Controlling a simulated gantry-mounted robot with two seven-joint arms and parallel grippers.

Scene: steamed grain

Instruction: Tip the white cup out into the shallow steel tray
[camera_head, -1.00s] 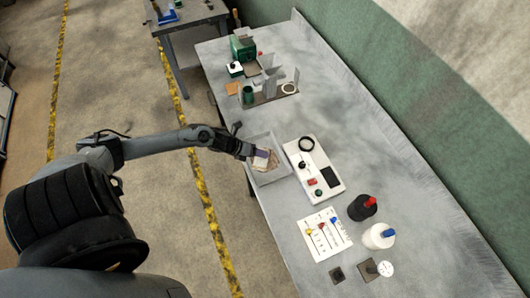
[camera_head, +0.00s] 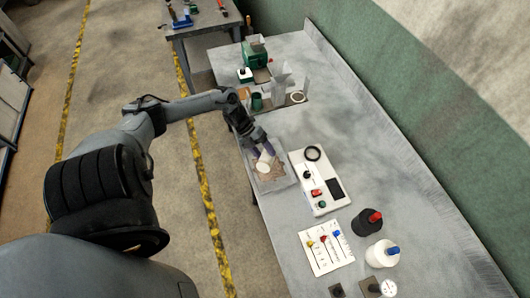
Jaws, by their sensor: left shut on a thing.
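The shallow steel tray (camera_head: 277,187) lies at the table's near left edge, with light brown grain (camera_head: 276,170) in it. My left gripper (camera_head: 264,153) reaches down over the tray from its far side. It is shut on the white cup (camera_head: 262,166), which looks tilted over the tray. The gripper hides part of the cup, and I cannot see into its mouth. I cannot tell whether the cup touches the grain. My right gripper is not in view.
A white balance-like device (camera_head: 318,185) with a black ring stands just right of the tray. A rack (camera_head: 289,98) and green device (camera_head: 254,55) stand farther back.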

